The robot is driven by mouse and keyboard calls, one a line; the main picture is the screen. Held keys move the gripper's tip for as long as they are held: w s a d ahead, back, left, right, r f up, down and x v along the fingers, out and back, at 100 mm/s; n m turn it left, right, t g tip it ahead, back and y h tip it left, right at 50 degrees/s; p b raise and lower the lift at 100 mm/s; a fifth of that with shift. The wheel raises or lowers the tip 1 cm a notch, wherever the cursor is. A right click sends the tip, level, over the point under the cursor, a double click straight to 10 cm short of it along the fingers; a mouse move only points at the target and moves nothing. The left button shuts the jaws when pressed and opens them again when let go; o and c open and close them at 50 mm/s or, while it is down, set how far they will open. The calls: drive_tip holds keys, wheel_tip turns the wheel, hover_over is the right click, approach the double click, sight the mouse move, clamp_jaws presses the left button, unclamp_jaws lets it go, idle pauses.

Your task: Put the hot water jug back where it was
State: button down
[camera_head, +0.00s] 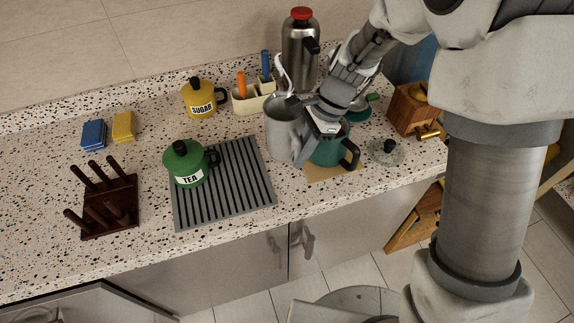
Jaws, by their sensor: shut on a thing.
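A grey metal jug (281,125), which looks like the hot water jug, stands roughly upright near the middle of the counter. My gripper (309,146) reaches down from the upper right and is shut at the jug's right side. Its fingers and wrist hide that side and any handle there. A teal pot (326,153) with a black handle is close to the right of the jug, on a tan board (330,174). My gripper partly covers the pot. I cannot tell whether the jug's base touches the counter.
A steel flask (300,58) with a red top stands behind. A caddy (246,104), yellow sugar pot (199,99) and green tea pot (186,165) on a ribbed mat (244,195) are left. A glass lid (386,153) and wooden block (407,110) are right.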

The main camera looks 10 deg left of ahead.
wheel_tip(320, 180, down, 10)
drive_tip(key=shift+a, duration=0.15)
idle(0.4)
drive_tip(key=shift+f+b, duration=0.1)
drive_tip(key=shift+b, duration=0.2)
drive_tip(key=c, duration=0.9)
unclamp_jaws()
